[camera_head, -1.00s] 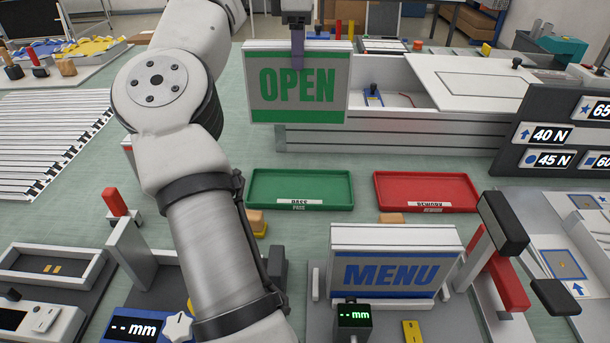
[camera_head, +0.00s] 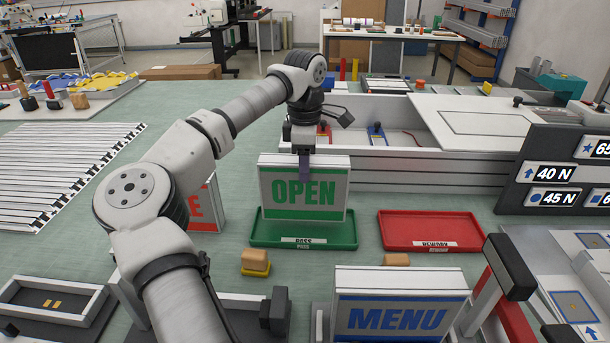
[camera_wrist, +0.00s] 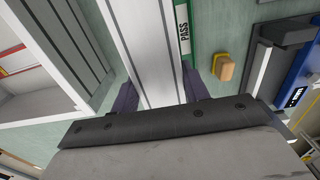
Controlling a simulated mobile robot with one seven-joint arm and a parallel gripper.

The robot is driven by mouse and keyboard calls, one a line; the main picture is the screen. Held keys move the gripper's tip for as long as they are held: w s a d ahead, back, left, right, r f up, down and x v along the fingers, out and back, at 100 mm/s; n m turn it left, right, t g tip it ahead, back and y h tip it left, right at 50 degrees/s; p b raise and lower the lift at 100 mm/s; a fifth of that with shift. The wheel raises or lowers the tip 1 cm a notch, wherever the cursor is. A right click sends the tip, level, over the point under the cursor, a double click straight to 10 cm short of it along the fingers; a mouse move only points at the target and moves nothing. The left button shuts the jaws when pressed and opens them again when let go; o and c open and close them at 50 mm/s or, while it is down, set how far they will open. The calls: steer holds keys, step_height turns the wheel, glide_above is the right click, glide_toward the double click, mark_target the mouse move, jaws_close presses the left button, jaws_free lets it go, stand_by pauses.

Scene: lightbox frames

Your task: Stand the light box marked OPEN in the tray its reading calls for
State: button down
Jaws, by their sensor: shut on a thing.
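The OPEN light box (camera_head: 328,206), white-framed with green letters on a grey face, hangs upright in my gripper (camera_head: 304,170). My gripper is shut on its top edge. The wrist view shows the white box (camera_wrist: 147,50) between the purple fingers (camera_wrist: 158,92). The box is at the green PASS tray (camera_head: 270,238) and hides its middle and back; I cannot tell whether it touches the floor. The tray also shows in the wrist view (camera_wrist: 182,30). The red REWORK tray (camera_head: 400,232) lies to the right, empty.
The MENU light box (camera_head: 400,285) stands in front, right of centre. Another box with red letters (camera_head: 207,205) stands left, partly behind my arm. A wooden block on a yellow base (camera_head: 255,260) sits before the green tray. A dark board (camera_head: 545,165) with newton values stands right.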

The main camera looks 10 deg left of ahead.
steer(key=shift+f, duration=1.9)
steer(key=c, duration=0.7)
jaws_free()
step_height(320, 180, up, 12)
steer(key=shift+r+b, duration=0.1)
steer(key=shift+b, duration=0.4)
